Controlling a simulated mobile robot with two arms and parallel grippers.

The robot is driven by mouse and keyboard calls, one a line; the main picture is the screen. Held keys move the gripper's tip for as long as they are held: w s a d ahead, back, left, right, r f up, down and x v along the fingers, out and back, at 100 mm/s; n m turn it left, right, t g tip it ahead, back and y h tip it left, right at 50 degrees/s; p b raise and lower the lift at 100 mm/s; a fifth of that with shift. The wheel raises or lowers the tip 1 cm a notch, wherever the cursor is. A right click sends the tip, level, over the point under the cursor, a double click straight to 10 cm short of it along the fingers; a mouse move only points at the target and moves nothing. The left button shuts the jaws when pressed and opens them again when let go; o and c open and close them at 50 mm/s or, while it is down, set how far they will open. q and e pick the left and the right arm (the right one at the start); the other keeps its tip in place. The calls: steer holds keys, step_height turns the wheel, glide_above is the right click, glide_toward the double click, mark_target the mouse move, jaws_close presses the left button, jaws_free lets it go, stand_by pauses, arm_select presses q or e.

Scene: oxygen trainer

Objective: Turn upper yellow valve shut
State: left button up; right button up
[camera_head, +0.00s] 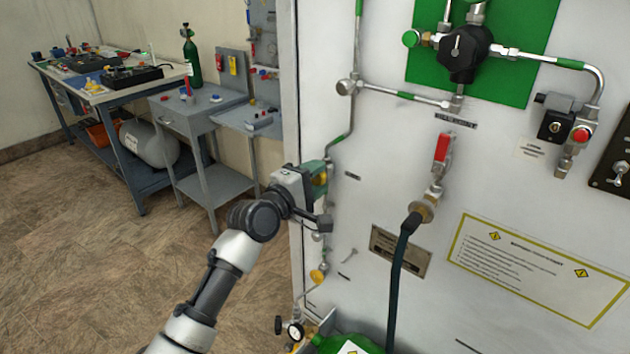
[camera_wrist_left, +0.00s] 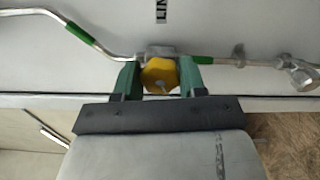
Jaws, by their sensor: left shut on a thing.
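The upper yellow valve (camera_wrist_left: 159,75) is a rounded yellow knob on a thin metal pipe, seen in the left wrist view. My left gripper (camera_wrist_left: 160,80) has its two green fingers on either side of the knob, shut on it. In the head view my left gripper (camera_head: 318,180) is at the panel's left edge, and only a bit of the yellow knob (camera_head: 320,184) shows between the fingers. A lower yellow knob (camera_head: 317,276) sits further down the same pipe line. My right gripper is not in view.
The white panel (camera_head: 365,205) carries a red-handled valve (camera_head: 441,150), a black hose (camera_head: 396,280) and a black regulator (camera_head: 463,50). A pressure gauge (camera_head: 296,331) is at the bottom. A grey side table (camera_head: 195,110) and a workbench stand behind left, with open floor before them.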

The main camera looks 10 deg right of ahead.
arm_select(q)
steer(key=m, duration=0.2)
steer(key=m+b, duration=0.1)
steer(key=m, duration=0.1)
steer(key=m+b, duration=0.1)
steer(key=m, duration=0.1)
steer(key=shift+f+m, duration=0.25)
steer(key=shift+m, duration=0.05)
steer(key=m+b, duration=0.2)
steer(key=m, duration=0.8)
steer(key=shift+w+a+m+b, duration=0.1)
steer(key=shift+m+b, duration=0.3)
steer(key=m, duration=0.4)
steer(key=shift+m, duration=0.4)
steer(key=shift+f, duration=0.1)
steer(key=o, duration=0.9)
steer(key=shift+o, duration=0.2)
steer(key=shift+a, duration=0.1)
